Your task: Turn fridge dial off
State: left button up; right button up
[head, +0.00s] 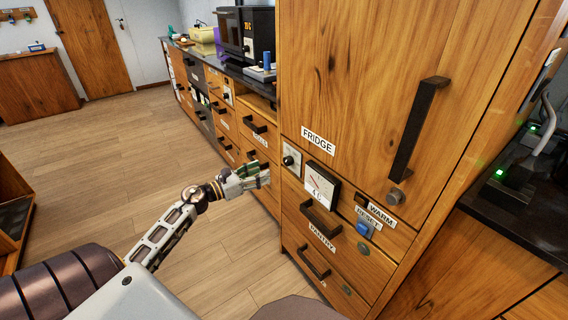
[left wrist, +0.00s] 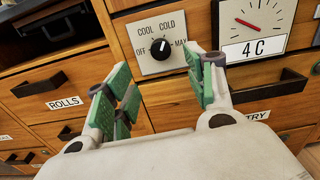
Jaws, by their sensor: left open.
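The fridge dial is a small black knob (head: 288,161) on a pale plate under the FRIDGE label. In the left wrist view the dial (left wrist: 161,49) has OFF at left, COOL and COLD above and MAX at right. Its pale mark seems to point up and slightly right, away from OFF. My left gripper (head: 262,176) is in front of the drawers, just left of and below the dial in the head view. In the left wrist view its green-padded fingers (left wrist: 163,82) are open and empty, apart from the dial. My right gripper is not in view.
A gauge (head: 320,184) reading 4 C sits right of the dial. Below are the PANTRY drawer handle (head: 320,219) and a blue RESET button (head: 362,228). A long black door handle (head: 415,130) juts out above. The wooden floor (head: 130,150) at left is clear.

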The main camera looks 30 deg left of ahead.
aim_at(285, 161)
pick_arm(q)
jog(key=shift+b+x, duration=0.3)
jog(key=shift+x, duration=5.2)
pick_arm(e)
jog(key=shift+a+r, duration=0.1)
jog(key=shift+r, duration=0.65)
pick_arm(q)
jog(key=c, duration=1)
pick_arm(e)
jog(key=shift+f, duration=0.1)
pick_arm(q)
jog(key=shift+c, duration=0.2)
